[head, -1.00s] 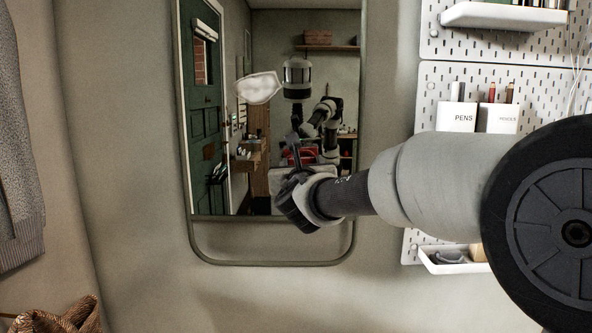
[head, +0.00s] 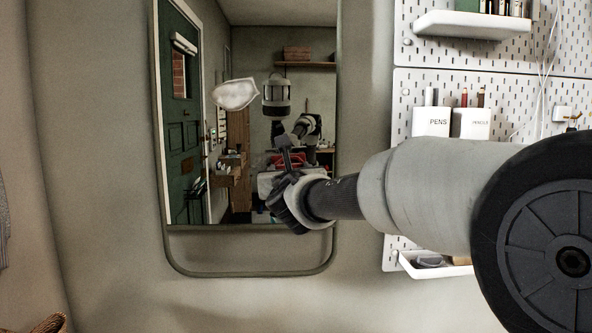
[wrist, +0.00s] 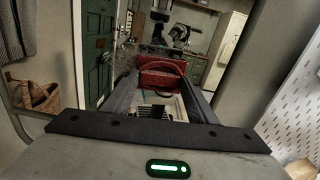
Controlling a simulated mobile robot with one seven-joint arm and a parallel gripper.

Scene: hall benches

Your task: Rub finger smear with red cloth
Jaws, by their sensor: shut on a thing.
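A tall mirror (head: 250,272) with a thin rounded frame hangs on the wall. A whitish smear (head: 235,94) shows on the upper left part of its glass. My gripper (head: 283,146) is in front of the lower half of the mirror, below and to the right of the smear, apart from it in the picture. In the wrist view, a red cloth (wrist: 160,74) sits between the fingertips of my gripper (wrist: 158,92), which is shut on it. In the head view, red shows behind the fingers; I cannot tell cloth from reflection. Whether the cloth touches the glass is unclear.
A white pegboard (head: 420,90) with a shelf (head: 472,24), pen cups (head: 431,122) and a low tray (head: 435,266) is right of the mirror, close to my arm. A wicker basket (wrist: 38,95) is at left in the wrist view. The wall left of the mirror is bare.

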